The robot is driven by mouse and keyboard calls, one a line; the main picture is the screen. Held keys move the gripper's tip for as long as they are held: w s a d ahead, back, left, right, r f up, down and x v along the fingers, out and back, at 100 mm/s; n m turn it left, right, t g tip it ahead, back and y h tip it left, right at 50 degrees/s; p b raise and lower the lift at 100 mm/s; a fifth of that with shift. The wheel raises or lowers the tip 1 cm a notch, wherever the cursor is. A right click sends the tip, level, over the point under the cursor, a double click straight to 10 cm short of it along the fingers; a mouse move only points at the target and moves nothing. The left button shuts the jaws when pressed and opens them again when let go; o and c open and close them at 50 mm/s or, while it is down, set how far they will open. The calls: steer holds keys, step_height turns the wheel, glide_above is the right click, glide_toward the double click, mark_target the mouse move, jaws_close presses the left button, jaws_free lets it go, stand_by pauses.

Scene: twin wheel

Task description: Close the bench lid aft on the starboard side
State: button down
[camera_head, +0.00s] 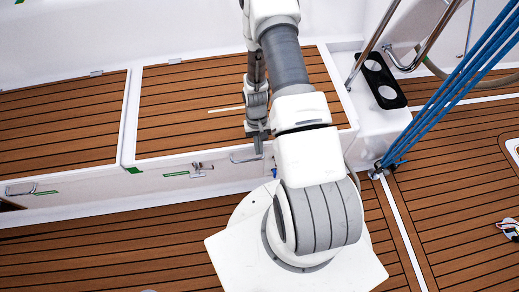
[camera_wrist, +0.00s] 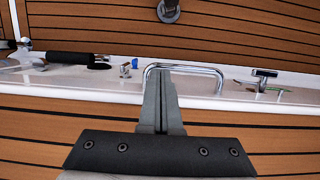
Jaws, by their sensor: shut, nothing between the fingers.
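The teak bench lid (camera_head: 180,92) nearest my arm lies flat or nearly flat in its white surround; I cannot tell a small gap along its edge. In the wrist view, teak slats that look like this lid (camera_wrist: 45,125) fill the lower part. A chrome handle (camera_wrist: 207,72) sits on the white front edge, and in the head view the handle (camera_head: 243,158) shows beside my gripper. My gripper (camera_head: 258,150) points down at the lid's front edge. In the wrist view its fingers (camera_wrist: 165,74) are together and empty, overlapping the handle; contact is unclear.
A second teak lid (camera_head: 60,115) lies to the left. A latch (camera_head: 202,168) is on the bench front, left of the handle. A black cup holder (camera_head: 380,82), metal rails (camera_head: 372,42) and blue ropes (camera_head: 445,85) stand to the right. The teak floor (camera_head: 110,245) in front is clear.

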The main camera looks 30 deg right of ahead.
steer(key=p+v, duration=0.3)
steer(key=v, duration=0.8)
steer(key=shift+s+r, duration=0.2)
steer(key=shift+r, duration=0.15)
